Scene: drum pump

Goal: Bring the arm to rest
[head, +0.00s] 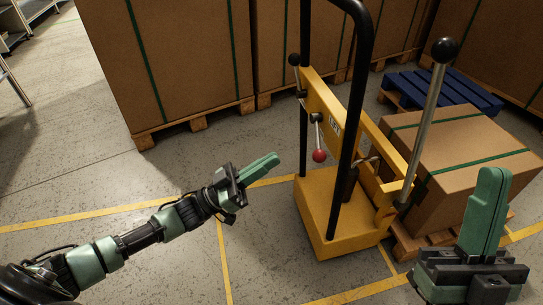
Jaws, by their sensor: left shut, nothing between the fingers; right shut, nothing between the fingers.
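My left arm comes in from the left at the lower part of the head view. Its gripper (262,166) is shut and empty, above the floor and to the left of the yellow lift device (325,212) in the picture. My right gripper (488,205) stands large at the lower right with its fingers pointing up, shut and empty. It appears in front of the pallet and carton. Neither gripper holds anything.
The yellow device has a black frame, a red-knobbed lever (319,155) and a long black-knobbed lever (432,100). A strapped carton (455,165) sits on a wooden pallet. A blue pallet (445,88) and large cartons (170,60) stand behind.

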